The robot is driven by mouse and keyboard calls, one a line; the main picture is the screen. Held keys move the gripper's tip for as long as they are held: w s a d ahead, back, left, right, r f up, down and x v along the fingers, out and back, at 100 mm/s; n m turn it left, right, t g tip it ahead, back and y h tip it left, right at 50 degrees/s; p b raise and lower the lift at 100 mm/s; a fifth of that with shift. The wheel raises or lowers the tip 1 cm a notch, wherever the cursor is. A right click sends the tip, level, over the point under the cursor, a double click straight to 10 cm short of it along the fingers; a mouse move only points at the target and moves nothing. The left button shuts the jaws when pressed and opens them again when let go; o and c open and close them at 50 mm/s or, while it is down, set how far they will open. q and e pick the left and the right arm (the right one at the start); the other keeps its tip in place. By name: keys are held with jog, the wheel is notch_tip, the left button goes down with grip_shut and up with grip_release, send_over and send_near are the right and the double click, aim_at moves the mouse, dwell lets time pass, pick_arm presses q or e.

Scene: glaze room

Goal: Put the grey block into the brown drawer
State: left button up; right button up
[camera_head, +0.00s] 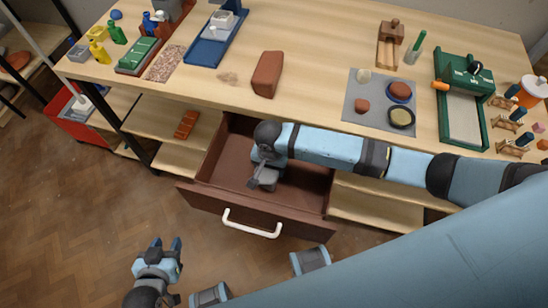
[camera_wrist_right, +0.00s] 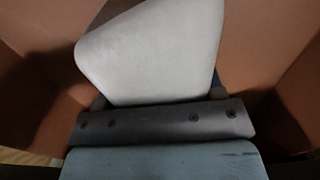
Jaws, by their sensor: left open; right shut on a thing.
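The brown drawer (camera_head: 305,226) under the table is pulled open, with a white handle (camera_head: 250,229) on its front. My right gripper (camera_head: 262,181) reaches down inside the drawer and is shut on the grey block. The pale grey block (camera_wrist_right: 155,50) fills the upper middle of the right wrist view, with brown drawer walls around it. In the head view it is hard to tell apart from the gripper. Whether it touches the drawer floor cannot be told. My left gripper (camera_head: 167,247) is open and empty, over the floor in front of the drawer, to its left.
A reddish-brown block (camera_head: 267,74) lies on the tabletop above the drawer. A grey mat (camera_head: 356,101) with small dishes and a green-framed tray (camera_head: 484,128) are further right. Bottles (camera_head: 117,33) stand at the back left. Open shelves (camera_head: 180,158) flank the drawer.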

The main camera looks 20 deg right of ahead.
jog(key=w+d, duration=0.2)
jog(key=w, duration=0.1)
jog(key=shift+w, duration=0.1)
jog(key=shift+f, duration=0.55)
jog(key=o, duration=1.6)
jog(key=shift+s+f, duration=0.15)
jog(key=shift+s, duration=0.05)
notch_tip(320, 180, up, 11)
jog(key=shift+p, duration=0.5)
jog(key=shift+r, duration=0.6)
